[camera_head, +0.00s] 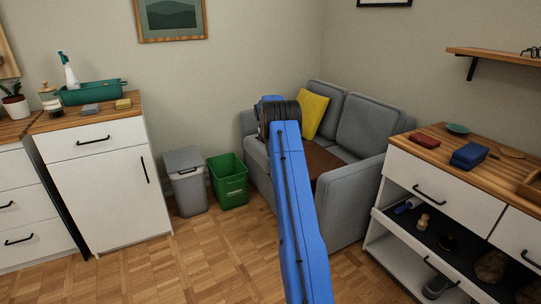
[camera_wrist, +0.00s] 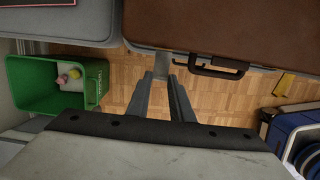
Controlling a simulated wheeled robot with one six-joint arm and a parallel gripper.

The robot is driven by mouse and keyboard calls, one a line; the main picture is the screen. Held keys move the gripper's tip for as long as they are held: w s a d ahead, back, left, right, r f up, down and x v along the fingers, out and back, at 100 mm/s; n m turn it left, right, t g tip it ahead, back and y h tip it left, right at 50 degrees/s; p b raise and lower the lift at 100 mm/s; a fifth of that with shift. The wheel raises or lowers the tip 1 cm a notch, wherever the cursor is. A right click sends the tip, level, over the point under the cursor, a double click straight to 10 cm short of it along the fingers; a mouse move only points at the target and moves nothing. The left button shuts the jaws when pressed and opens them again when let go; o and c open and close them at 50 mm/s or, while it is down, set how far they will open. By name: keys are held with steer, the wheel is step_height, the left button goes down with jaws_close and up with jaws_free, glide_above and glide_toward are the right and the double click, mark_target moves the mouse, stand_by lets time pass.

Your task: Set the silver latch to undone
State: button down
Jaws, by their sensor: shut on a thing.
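A brown case (camera_wrist: 215,25) lies on the grey sofa, with its dark handle (camera_wrist: 215,70) toward my wrist camera. It also shows in the head view (camera_head: 322,160), partly behind my blue arm. The silver latch (camera_wrist: 160,62) looks like a small grey metal piece on the case's front edge, left of the handle. My gripper (camera_wrist: 160,76) has its fingertips at this edge, shut on the latch. The fingers partly cover the latch, so its exact setting cannot be told. In the head view my gripper is hidden behind my arm.
The grey sofa (camera_head: 352,205) holds a yellow cushion (camera_head: 311,115). A green bin (camera_head: 228,182) and a grey bin (camera_head: 186,182) stand left of it. A white cabinet (camera_head: 405,180) with an open drawer stands at right. Wooden floor (camera_head: 185,265) is clear in front.

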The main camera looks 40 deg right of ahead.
steer(key=c, duration=1.6)
jaws_free()
steer(key=shift+d, duration=0.1)
steer(key=shift+o, duration=0.2)
step_height(320, 180, up, 17)
steer(key=a, duration=0.2)
steer(key=shift+w+a, duration=0.3)
steer(key=shift+a, duration=0.05)
